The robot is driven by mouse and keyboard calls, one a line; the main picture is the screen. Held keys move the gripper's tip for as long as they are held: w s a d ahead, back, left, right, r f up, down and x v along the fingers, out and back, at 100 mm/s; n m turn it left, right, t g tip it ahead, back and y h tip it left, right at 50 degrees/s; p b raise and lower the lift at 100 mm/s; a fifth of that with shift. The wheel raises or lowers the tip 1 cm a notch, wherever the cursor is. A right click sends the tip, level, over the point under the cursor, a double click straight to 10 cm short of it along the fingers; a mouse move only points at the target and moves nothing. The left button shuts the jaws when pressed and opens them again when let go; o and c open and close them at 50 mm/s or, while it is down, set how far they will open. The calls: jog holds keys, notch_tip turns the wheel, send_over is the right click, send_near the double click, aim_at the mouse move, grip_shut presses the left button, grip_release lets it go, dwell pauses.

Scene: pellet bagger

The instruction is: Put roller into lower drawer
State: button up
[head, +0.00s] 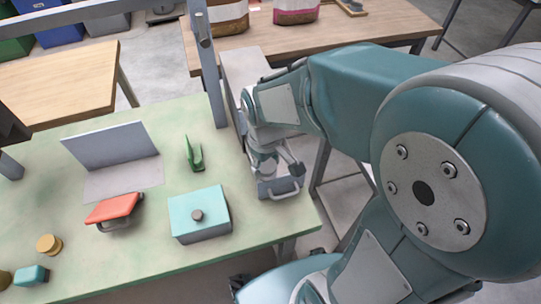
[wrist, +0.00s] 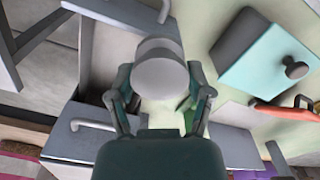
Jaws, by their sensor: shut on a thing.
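The roller (wrist: 158,68), a grey cylinder with a pale round end, is between the fingers of my gripper (wrist: 160,96) in the wrist view. My gripper is shut on it. In the head view my gripper (head: 270,165) is at the right edge of the green table, above a grey drawer front (head: 281,187) with a bar handle. The wrist view shows a pulled-out grey drawer (wrist: 104,55) with a handle at its far end, beside and partly behind the roller. Another grey front (wrist: 80,135) with a handle lies nearer. I cannot tell whether the roller is inside the drawer.
On the green table (head: 60,180) are a teal box (head: 200,213) with a knob, a red-orange item (head: 114,208), a green holder (head: 193,155) and a grey bent plate (head: 110,145). A grey post (head: 207,65) stands close to my arm. A wooden table (head: 350,25) with bags is behind.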

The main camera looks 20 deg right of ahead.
jog(key=w+d+f, duration=0.1)
jog(key=w+f, duration=0.1)
jog(key=w+d+f, duration=0.1)
jog(key=w+f, duration=0.1)
jog(key=w+d+f, duration=0.1)
jog(key=w+f, duration=0.1)
jog(key=shift+d+f, duration=0.35)
jog(key=shift+w+f, duration=0.2)
jog(key=shift+f, duration=1.5)
jog(key=o, duration=1.2)
jog(key=shift+f, duration=0.1)
jog(key=shift+o, duration=0.2)
